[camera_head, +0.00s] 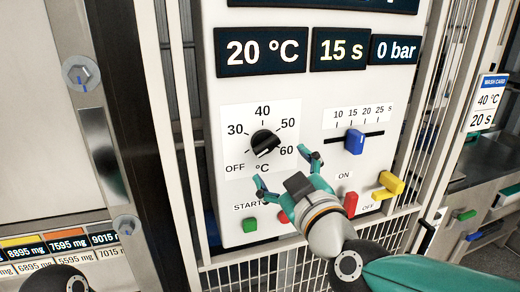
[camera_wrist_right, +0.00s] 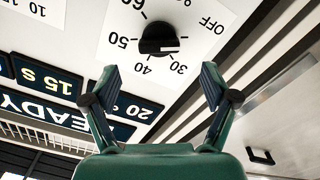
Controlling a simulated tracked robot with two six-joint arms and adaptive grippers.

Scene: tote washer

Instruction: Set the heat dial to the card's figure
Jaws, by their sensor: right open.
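The black heat dial (camera_head: 265,143) sits on a white scale plate marked OFF, 30, 40, 50 and 60. It also shows in the right wrist view (camera_wrist_right: 158,38), where the scale is upside down and its white mark lies on the side between OFF and 30. The temperature display (camera_head: 262,51) reads 20 °C. The wash card (camera_head: 487,103) at the right reads 40 °C and 20 s. My right gripper (camera_head: 288,170) is open and empty, below and right of the dial; the dial appears beyond its fingertips in the wrist view (camera_wrist_right: 159,80). My left gripper is out of view.
A blue slider (camera_head: 355,141) stands near 15 on its scale; the time display (camera_head: 341,50) reads 15 s. A wire grille (camera_head: 250,270) runs underneath.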

